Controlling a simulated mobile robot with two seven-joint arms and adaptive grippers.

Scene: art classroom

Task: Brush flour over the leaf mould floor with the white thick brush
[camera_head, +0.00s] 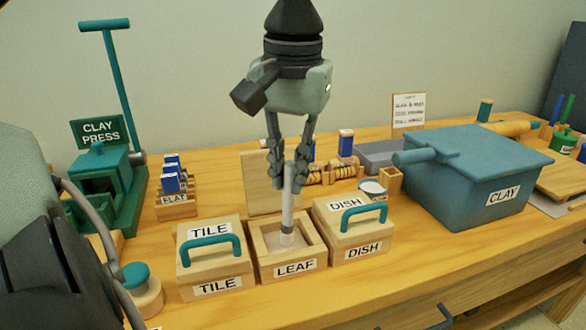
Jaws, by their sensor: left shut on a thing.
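My left gripper (289,178) points straight down at the middle of the bench. It is shut on the white thick brush (288,208), which hangs upright between its fingers. The brush's lower end is inside the open wooden leaf mould (295,269), labelled LEAF. The brush tip is at or just above the pale mould floor; I cannot tell whether it touches. A small round dish with whitish content (372,187), perhaps the flour, stands behind the dish mould. My right gripper is not in view.
The lidded tile mould (214,285) and dish mould (357,249), both with teal handles, flank the leaf mould closely. A wooden board (262,184) is behind it. The teal clay bin (474,185) stands right, the green clay press (105,185) left. The front bench strip is mostly clear.

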